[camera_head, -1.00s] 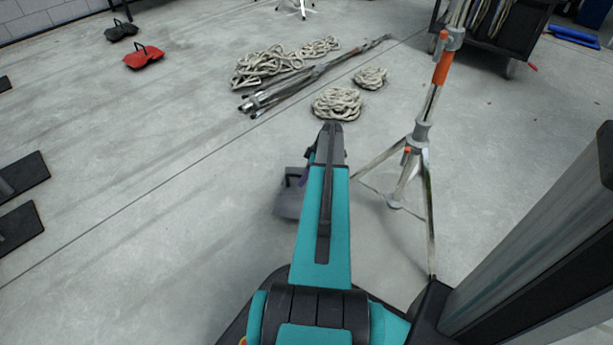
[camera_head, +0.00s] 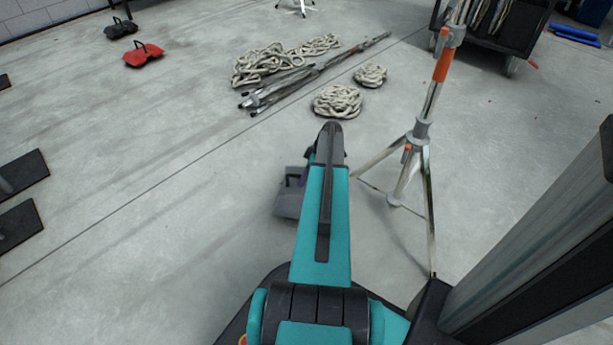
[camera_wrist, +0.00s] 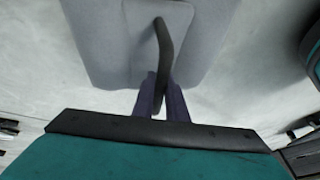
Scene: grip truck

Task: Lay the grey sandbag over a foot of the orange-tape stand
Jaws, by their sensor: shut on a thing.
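The grey sandbag (camera_head: 288,203) shows in the head view just left of my arm, partly hidden behind it. In the wrist view the grey sandbag (camera_wrist: 104,45) fills the top middle, with its dark strap handle running down between the fingers. My gripper (camera_wrist: 162,100) is shut on that handle. In the head view the gripper is mostly hidden by my arm. The orange-tape stand (camera_head: 441,66) stands upright right of my arm, with its legs spread on the floor. One foot reaches left toward my arm and another reaches toward the bottom. The sandbag is apart from the visible legs.
A red sandbag (camera_head: 143,58) and a black one (camera_head: 120,29) lie at the far left. Rope coils (camera_head: 338,101) and a folded stand (camera_head: 300,83) lie ahead. A dark cart (camera_head: 508,40) is at the back right. The floor at left centre is clear.

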